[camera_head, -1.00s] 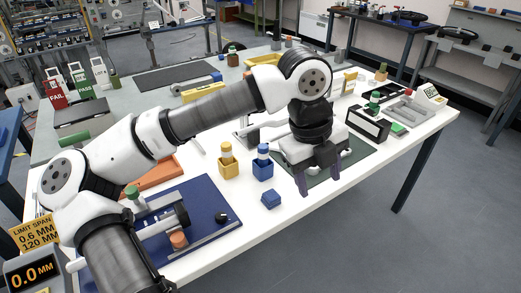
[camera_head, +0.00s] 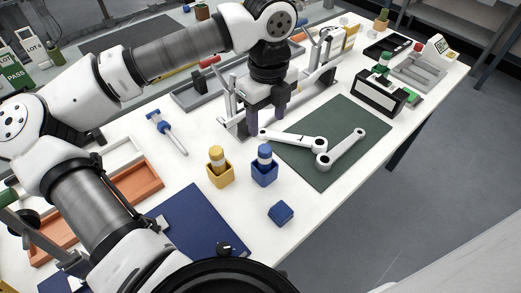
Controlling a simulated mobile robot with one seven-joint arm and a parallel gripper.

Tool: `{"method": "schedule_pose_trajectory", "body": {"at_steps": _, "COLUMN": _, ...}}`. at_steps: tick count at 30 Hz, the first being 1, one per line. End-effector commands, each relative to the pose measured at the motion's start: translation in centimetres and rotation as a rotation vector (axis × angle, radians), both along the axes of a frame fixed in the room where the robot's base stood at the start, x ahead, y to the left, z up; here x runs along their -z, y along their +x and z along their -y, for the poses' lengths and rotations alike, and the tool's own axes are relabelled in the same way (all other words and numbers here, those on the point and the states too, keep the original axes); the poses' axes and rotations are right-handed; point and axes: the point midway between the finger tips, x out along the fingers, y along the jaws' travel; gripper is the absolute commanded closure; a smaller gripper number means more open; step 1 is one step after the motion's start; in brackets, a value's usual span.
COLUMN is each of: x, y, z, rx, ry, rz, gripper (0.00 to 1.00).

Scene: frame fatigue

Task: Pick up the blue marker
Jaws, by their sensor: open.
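A blue-topped marker (camera_head: 264,152) with a pale band stands upright in a small blue cup (camera_head: 264,175) on the white table, near the picture's middle. Its lower part is hidden inside the cup. My gripper (camera_head: 267,122) points down, open, above and beyond the marker in the picture, in front of a grey metal fixture. I see nothing between its dark fingers, and they look apart from the marker.
A yellow cup (camera_head: 220,178) with a yellow-topped marker stands just left of the blue cup. A blue block (camera_head: 281,213) lies in front. Two crank arms (camera_head: 325,157) lie on a green mat (camera_head: 368,138). A metal fixture (camera_head: 318,72) stands behind my gripper.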

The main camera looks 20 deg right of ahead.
Motion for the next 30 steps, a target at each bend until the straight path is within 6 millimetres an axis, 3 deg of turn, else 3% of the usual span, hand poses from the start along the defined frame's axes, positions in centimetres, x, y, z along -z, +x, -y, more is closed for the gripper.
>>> {"method": "schedule_pose_trajectory", "body": {"at_steps": 9, "x": 5.9, "y": -0.1, "z": -0.1, "rx": 0.001, "ry": 0.000, "rz": -0.005, "gripper": 0.45}}
{"method": "schedule_pose_trajectory", "body": {"at_steps": 17, "x": 7.7, "y": -0.1, "z": -0.1, "rx": 0.000, "ry": -0.001, "rz": -0.003, "gripper": 0.45}}
{"method": "schedule_pose_trajectory", "body": {"at_steps": 30, "x": 12.5, "y": -0.1, "z": -0.4, "rx": 0.001, "ry": 0.000, "rz": -0.002, "gripper": 0.45}}
